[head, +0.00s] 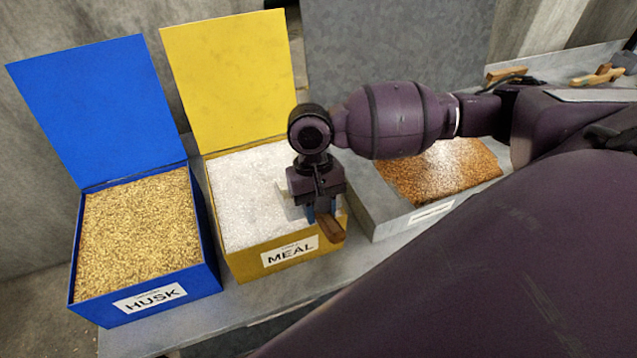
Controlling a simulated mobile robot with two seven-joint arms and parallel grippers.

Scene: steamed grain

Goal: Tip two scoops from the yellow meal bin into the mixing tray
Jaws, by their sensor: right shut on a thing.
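The yellow meal bin (240,262) stands open in the middle left, with its lid (230,80) raised and white meal (245,185) filling it. My right gripper (322,212) is over the bin's front right part. It is shut on a scoop's brown handle (331,229), which juts toward the front rim. A pale part at the gripper's left may be the scoop's bowl; most of it is hidden. My left gripper is not in view.
An open blue bin (150,302) labelled HUSK, full of tan husk, stands left of the meal bin. Wooden-handled tools (597,76) lie at the back right. A grey panel (395,45) stands behind. A strip of bench (260,298) in front is clear.

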